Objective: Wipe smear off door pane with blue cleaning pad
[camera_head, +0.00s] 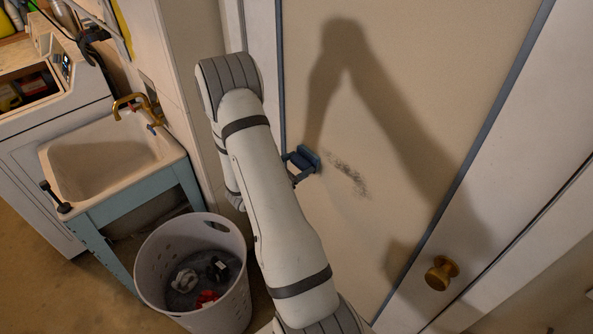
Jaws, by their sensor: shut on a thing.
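The cream door pane (440,60) has a dark grey, speckled smear (350,179) slanting down to the right, left of the pane's middle. My gripper (295,168) is just left of the smear, partly hidden behind my white arm. It is shut on the blue cleaning pad (309,158), a small dark blue block facing the pane. The pad is beside the smear's upper left end. I cannot tell whether it touches the pane. My arm's shadow falls across the pane above and right of the smear.
A brass knob (441,272) sticks out at the door's lower right. A laundry basket (153,260) with clothes stands left of my arm. Behind it is a utility sink (118,165) with a brass faucet (134,104). A white appliance (40,110) stands at far left.

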